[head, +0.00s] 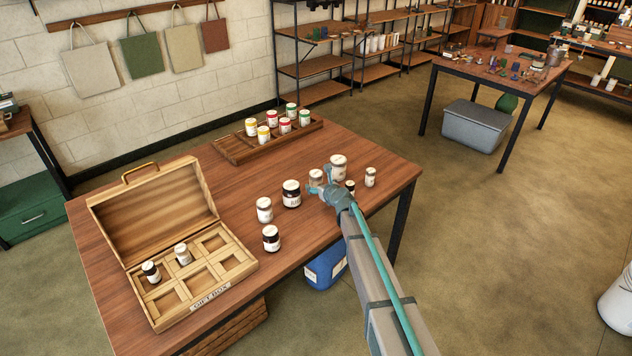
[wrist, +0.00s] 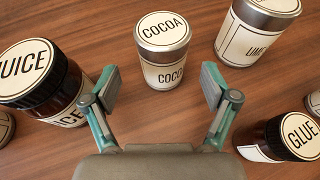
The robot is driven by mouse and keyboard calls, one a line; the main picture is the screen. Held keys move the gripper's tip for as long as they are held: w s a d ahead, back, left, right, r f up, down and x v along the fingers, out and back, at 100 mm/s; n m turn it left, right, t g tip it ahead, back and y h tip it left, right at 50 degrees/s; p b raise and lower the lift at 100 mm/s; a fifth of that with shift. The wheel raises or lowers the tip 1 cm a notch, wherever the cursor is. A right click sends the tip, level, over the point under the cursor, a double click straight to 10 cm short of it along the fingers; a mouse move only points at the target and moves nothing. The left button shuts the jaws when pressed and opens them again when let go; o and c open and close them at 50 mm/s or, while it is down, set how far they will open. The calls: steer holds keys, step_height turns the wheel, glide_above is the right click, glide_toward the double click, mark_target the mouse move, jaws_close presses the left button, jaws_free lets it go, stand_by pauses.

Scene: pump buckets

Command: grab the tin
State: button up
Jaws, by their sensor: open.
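A short cocoa tin (wrist: 163,55) with a silver rim and white label stands upright on the wooden table (head: 350,140). It also shows in the head view (head: 316,176), just beyond my gripper (head: 322,187). In the wrist view my gripper (wrist: 159,88) is open, with one finger on each side of the space before the tin. The tin is centred just ahead of the fingertips, and nothing is held. A larger silver-rimmed container (wrist: 258,28) with a label starting "LIM" stands at its right; it also shows in the head view (head: 338,165).
A dark-lidded juice jar (wrist: 40,80) stands close to the left finger, and a dark glue jar (wrist: 285,137) is near the right one. An open gift box (head: 190,270) with two jars inside sits at the left. A wooden rack (head: 235,150) of jars stands behind.

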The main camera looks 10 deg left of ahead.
mark_target(319, 183)
steer(key=p+x, duration=0.1)
steer(key=x, duration=0.3)
steer(key=shift+w+f, duration=0.1)
steer(key=shift+w, duration=0.25)
steer(key=c, duration=1.3)
